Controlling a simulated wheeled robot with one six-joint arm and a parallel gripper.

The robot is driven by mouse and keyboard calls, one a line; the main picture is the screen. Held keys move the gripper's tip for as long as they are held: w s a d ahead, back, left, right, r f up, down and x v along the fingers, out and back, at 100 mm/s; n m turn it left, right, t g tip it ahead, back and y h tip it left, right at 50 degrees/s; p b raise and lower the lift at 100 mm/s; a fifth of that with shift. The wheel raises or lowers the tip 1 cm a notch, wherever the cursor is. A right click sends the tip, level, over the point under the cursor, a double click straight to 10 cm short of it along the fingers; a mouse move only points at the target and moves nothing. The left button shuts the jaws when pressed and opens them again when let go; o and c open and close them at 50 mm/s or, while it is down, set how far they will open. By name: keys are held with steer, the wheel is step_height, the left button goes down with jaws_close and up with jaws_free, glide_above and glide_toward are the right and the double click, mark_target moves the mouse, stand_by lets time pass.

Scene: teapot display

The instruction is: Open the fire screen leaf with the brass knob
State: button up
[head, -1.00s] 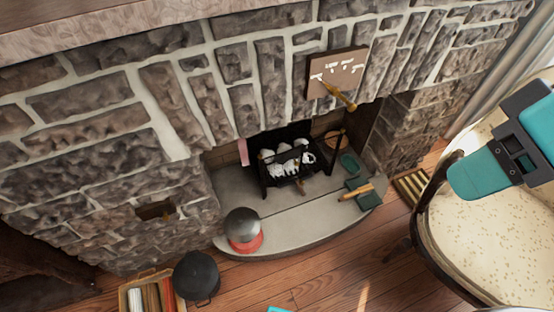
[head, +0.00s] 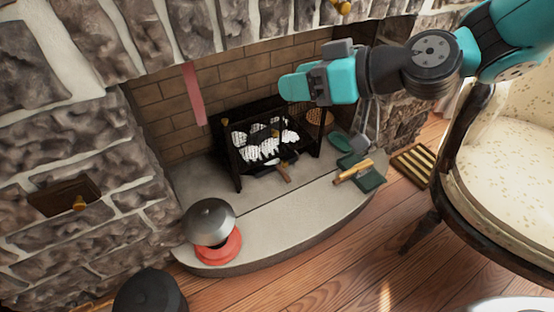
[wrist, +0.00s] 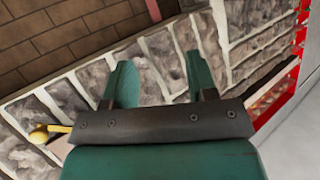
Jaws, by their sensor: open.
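A black metal frame (head: 236,165) stands in the firebox around white and dark lumps. A meshed panel (head: 312,118) shows at its right side; I cannot tell for sure that this is the fire screen leaf, and no clear brass knob shows on it. My gripper (head: 290,90) hangs in front of the firebox, above and near this panel and partly over it, pointing left. In the wrist view its two teal fingers (wrist: 160,82) are apart with nothing between them. A brass knob (wrist: 40,135) shows there at the lower left, well away from the fingers.
A wooden wall block (head: 62,196) with a brass knob (head: 80,203) is at left. A grey pot (head: 210,222) on a red base stands on the hearth (head: 290,215). A wooden-handled tool (head: 352,171) lies at right. An armchair (head: 510,150) stands at far right.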

steer(key=w+f+m+t+y+b, duration=0.15)
steer(key=w+f+b, duration=0.25)
steer(key=f+b, duration=0.45)
steer(key=w+f+t+h+b, duration=0.1)
steer(key=w+f+t+b, duration=0.4)
steer(key=f, duration=0.7)
steer(key=m+t+h, duration=0.3)
steer(key=m+t, duration=0.1)
glide_toward(277, 135)
steer(key=shift+n, duration=0.25)
steer(key=s+d, duration=0.1)
steer(key=s+r, duration=0.1)
steer(key=s+d, duration=0.1)
steer(key=s, duration=0.1)
steer(key=shift+s+d+r, duration=0.1)
steer(key=shift+d+r, duration=0.05)
steer(key=shift+d, duration=0.2)
steer(key=shift+p, duration=0.5)
steer(key=x, duration=0.4)
steer(key=f+b+x, duration=0.1)
steer(key=x, duration=0.3)
steer(key=b+x, duration=0.1)
steer(key=x, duration=0.4)
steer(key=shift+a+f, duration=0.1)
steer(key=shift+f, duration=0.15)
steer(key=shift+x, duration=0.75)
steer(key=shift+r, duration=0.1)
jaws_close()
